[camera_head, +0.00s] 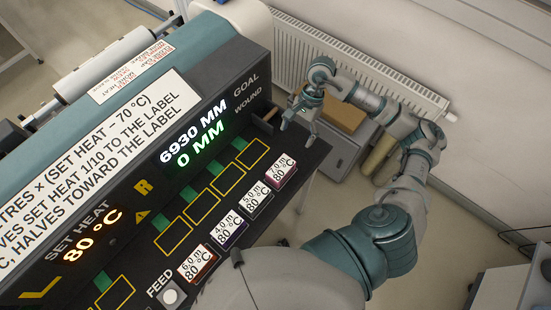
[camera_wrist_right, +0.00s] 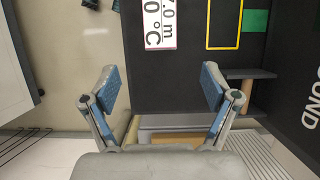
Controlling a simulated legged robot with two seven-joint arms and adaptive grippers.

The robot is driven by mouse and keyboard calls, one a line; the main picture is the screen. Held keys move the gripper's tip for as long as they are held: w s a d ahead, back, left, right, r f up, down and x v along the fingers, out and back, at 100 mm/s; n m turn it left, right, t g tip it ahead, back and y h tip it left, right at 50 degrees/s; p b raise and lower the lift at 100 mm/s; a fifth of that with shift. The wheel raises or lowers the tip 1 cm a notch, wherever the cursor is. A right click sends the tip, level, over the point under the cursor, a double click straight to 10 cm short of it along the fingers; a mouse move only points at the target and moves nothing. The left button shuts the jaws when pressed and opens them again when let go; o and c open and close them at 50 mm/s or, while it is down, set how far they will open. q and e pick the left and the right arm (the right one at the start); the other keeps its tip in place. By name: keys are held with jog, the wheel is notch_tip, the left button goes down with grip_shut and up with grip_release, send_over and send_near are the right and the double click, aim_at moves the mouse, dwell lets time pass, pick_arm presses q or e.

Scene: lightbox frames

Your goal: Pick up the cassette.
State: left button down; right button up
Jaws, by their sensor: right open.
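Several small cassettes with white labels stand in a row on the dark shelf of the machine. The end one, with pink sides (camera_head: 280,171), is nearest my right gripper (camera_head: 298,128). Another cassette (camera_head: 258,199), a purple-edged one (camera_head: 230,228) and a red-brown one (camera_head: 197,262) follow toward the lower left. My right gripper is open and empty, near the shelf's far right corner, apart from the cassettes. In the right wrist view, a white label reading 7.0 m (camera_wrist_right: 160,22) lies beyond the open fingers (camera_wrist_right: 160,88). My left gripper is out of view.
Yellow-outlined slots (camera_head: 213,205) with green patches run behind the cassettes. A feed button (camera_head: 170,296) sits at the lower end. The machine's lit display panel (camera_head: 195,140) rises behind. A cardboard box (camera_head: 343,113) on a grey cabinet and a radiator (camera_head: 350,70) stand beyond the shelf.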

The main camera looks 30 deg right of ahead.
aim_at(282, 167)
jog(key=x, duration=0.3)
jog(key=p+x, duration=0.1)
jog(key=x, duration=0.2)
jog(key=a+x, duration=0.1)
jog(key=x, duration=0.2)
jog(key=shift+s+a+r, duration=0.1)
jog(key=shift+s+r, duration=0.2)
jog(key=shift+s, duration=0.1)
jog(key=p+x, duration=0.1)
jog(key=x, duration=0.2)
jog(key=shift+f, duration=0.25)
jog(key=p+x, duration=0.1)
jog(key=x, duration=0.2)
jog(key=shift+a+f, duration=0.25)
jog(key=shift+a, duration=0.05)
jog(key=shift+a+f, duration=0.3)
jog(key=shift+f, duration=0.15)
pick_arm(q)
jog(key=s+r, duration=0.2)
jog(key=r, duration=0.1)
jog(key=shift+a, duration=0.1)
pick_arm(e)
jog(key=shift+a, duration=0.1)
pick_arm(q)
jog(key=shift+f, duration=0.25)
pick_arm(e)
jog(key=shift+f, duration=0.15)
pick_arm(q)
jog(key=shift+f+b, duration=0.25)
jog(key=shift+b, duration=0.2)
